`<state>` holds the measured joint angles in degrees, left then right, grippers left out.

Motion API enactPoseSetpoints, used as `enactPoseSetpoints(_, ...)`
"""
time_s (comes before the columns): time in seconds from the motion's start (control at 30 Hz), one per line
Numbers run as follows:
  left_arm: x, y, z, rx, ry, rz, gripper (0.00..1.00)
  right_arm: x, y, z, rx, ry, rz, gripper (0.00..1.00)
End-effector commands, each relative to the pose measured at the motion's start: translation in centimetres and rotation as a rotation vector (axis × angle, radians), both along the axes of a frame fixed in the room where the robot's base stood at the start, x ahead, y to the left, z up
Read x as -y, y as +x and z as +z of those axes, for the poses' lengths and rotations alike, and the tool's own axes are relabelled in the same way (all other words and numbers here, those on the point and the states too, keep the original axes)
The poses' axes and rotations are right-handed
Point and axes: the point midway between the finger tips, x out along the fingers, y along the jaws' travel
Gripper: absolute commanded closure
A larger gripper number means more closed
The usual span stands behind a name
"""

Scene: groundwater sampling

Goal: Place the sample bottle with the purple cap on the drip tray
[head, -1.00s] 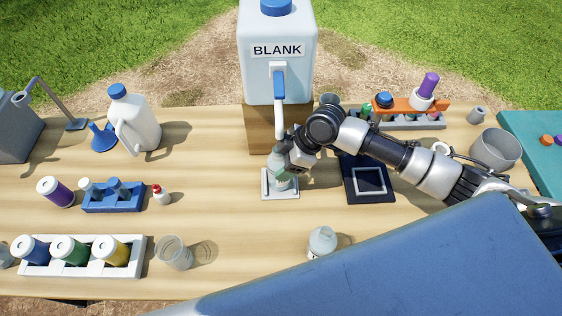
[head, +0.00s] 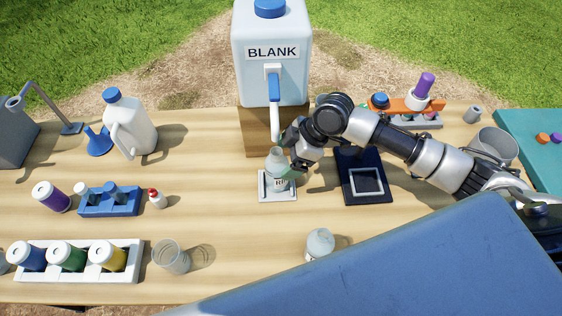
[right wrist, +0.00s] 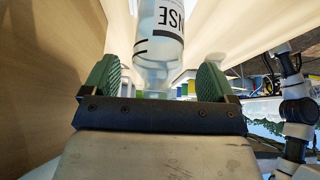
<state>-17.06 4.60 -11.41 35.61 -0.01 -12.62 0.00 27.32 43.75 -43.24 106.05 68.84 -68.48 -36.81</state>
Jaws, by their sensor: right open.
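A clear bottle (head: 277,172) with a black-lettered label stands upright on the small pale drip tray (head: 264,196) below the BLANK container's tap. The lettering ending in "NSE" shows in the right wrist view (right wrist: 160,45). I see no purple cap on this bottle. My right gripper (head: 292,163) is open, just right of the bottle; its green fingers (right wrist: 158,80) are spread either side of the bottle's line. A purple cylinder (head: 425,85) on a white base stands by the orange block at the back right. My left gripper is not in view.
Another clear bottle (head: 319,243) stands at the front, beside my blue body panel. A dark square tray (head: 365,192) lies right of the drip tray. A purple-and-white jar (head: 50,196) and a blue rack (head: 109,204) are at left.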

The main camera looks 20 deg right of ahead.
Motion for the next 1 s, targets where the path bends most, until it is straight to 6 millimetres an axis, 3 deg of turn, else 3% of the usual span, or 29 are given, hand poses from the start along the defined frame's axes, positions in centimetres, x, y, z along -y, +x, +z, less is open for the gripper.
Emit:
enactPoseSetpoints(0.2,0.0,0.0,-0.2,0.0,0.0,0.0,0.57,2.7,-0.6,4.0,0.002,-0.003,-0.003,0.13)
enactPoseSetpoints(0.4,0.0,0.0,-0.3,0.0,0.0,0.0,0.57,4.1,-0.9,6.4,0.001,-0.001,-0.002,0.13)
enactPoseSetpoints(1.0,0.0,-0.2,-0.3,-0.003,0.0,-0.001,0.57,4.4,-1.1,7.1,-0.001,0.0,0.0,0.13)
